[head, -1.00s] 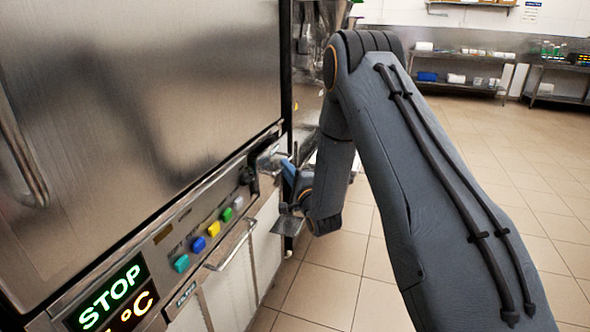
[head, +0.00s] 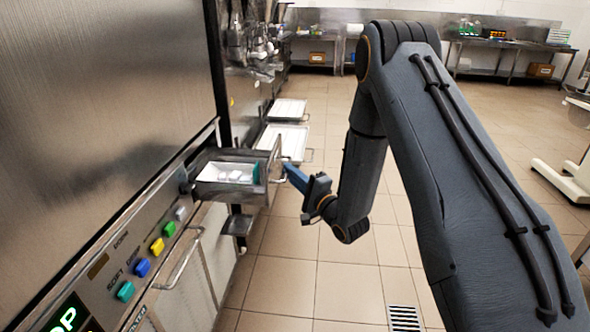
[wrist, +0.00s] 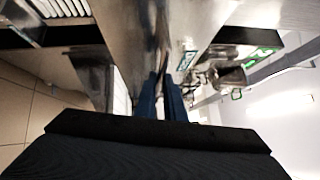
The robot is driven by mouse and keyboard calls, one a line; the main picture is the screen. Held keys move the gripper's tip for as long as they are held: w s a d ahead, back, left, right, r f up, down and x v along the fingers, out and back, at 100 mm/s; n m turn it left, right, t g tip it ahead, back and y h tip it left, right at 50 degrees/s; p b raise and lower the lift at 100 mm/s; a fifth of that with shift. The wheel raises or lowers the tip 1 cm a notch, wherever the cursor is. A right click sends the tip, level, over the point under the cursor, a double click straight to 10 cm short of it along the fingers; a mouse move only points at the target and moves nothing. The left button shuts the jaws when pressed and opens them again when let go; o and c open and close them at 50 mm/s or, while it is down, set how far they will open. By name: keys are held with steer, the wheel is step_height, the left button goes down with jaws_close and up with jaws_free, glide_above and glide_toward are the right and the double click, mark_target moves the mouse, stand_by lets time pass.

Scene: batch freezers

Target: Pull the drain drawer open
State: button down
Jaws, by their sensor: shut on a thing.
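The drain drawer (head: 232,172) stands out from the front of the steel freezer in the head view. It is pulled open, and its inside shows a white tray or lining with small pale items and a teal item. My gripper (head: 288,170) is at the drawer's front, with its blue fingers at the metal handle (head: 280,160). The fingers are shut on the handle. In the wrist view the blue fingers (wrist: 172,98) are close together against a steel surface, and the handle between them is hard to make out.
The freezer's control panel (head: 140,255) has several coloured buttons, with a bar handle (head: 182,262) below it. A small metal shelf (head: 237,226) sits under the drawer. White trays (head: 283,142) stick out farther back. Tiled floor to the right is free, with a floor drain (head: 404,318).

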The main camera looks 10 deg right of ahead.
steer(key=shift+s+d+f, duration=0.15)
steer(key=shift+d, duration=0.1)
steer(key=c, duration=1.8)
jaws_free()
steer(key=shift+c, duration=0.2)
steer(key=r+v, duration=0.1)
steer(key=v, duration=0.6)
steer(key=shift+s+d+f, duration=0.15)
steer(key=shift+s+f, duration=0.1)
steer(key=shift+f, duration=0.2)
